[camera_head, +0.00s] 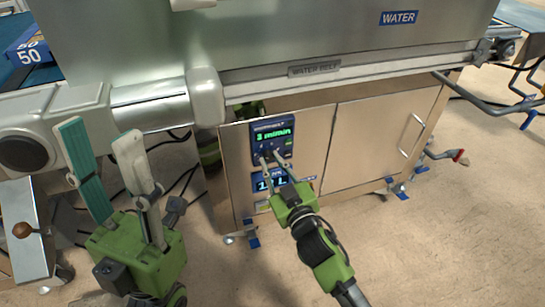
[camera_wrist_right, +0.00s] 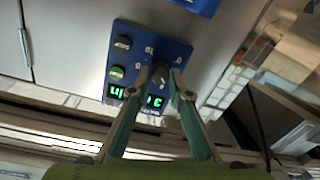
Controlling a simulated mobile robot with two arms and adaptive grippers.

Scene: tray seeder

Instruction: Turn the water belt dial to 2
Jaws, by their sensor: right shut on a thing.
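The dark water belt dial (camera_wrist_right: 160,73) sits on a small blue control panel (camera_wrist_right: 176,45) and shows between my right fingertips in the right wrist view. My right gripper (camera_wrist_right: 159,78) is shut on this dial. In the head view the right gripper (camera_head: 271,158) reaches the lower part of the blue panel (camera_head: 262,126), and its fingers hide the dial there. The panel's green display (camera_head: 272,134) seems to read 3 m/min. My left gripper (camera_head: 100,138) is open and empty, with its fingers upright and apart, left of the cabinet.
A second display panel (camera_head: 262,184) is lower on the cabinet. A WATER BELT label (camera_head: 314,67) is on the rail above. A cabinet door (camera_head: 375,140) with a handle stands to the right.

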